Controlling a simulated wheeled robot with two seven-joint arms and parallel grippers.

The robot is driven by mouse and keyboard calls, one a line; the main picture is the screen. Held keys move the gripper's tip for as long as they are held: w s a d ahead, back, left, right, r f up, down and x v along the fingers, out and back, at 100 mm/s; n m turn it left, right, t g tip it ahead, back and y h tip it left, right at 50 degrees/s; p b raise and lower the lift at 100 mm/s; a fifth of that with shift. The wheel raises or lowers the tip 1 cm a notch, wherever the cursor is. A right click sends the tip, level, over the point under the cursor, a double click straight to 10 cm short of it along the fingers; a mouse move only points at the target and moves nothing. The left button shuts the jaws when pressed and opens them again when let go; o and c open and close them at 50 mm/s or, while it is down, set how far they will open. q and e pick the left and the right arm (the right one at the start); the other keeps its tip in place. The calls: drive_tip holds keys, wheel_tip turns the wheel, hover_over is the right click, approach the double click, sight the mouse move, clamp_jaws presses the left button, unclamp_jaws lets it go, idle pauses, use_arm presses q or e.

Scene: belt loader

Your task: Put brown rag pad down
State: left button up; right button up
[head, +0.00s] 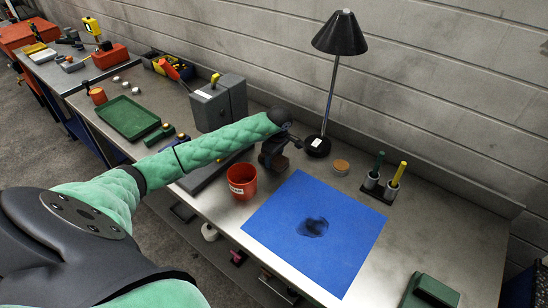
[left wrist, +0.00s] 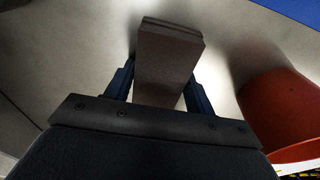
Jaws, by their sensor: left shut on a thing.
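My left gripper (head: 272,158) is over the metal bench, between the red cup and the base of the black lamp. In the left wrist view the gripper (left wrist: 160,85) is shut on a brown block-like pad (left wrist: 168,65), with a dark blue finger on each side. In the head view the pad is mostly hidden by the gripper. I cannot tell whether the pad touches the bench. My right gripper is not in view.
A red cup (head: 242,181) stands left of the gripper. A black lamp (head: 318,145) stands behind it. A blue mat (head: 335,202) with a dark stain lies to the right. A cork-coloured lid (head: 341,167) and a marker holder (head: 380,188) are farther right.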

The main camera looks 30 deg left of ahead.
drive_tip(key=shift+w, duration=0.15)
use_arm(q)
drive_tip(key=shift+f, duration=0.2)
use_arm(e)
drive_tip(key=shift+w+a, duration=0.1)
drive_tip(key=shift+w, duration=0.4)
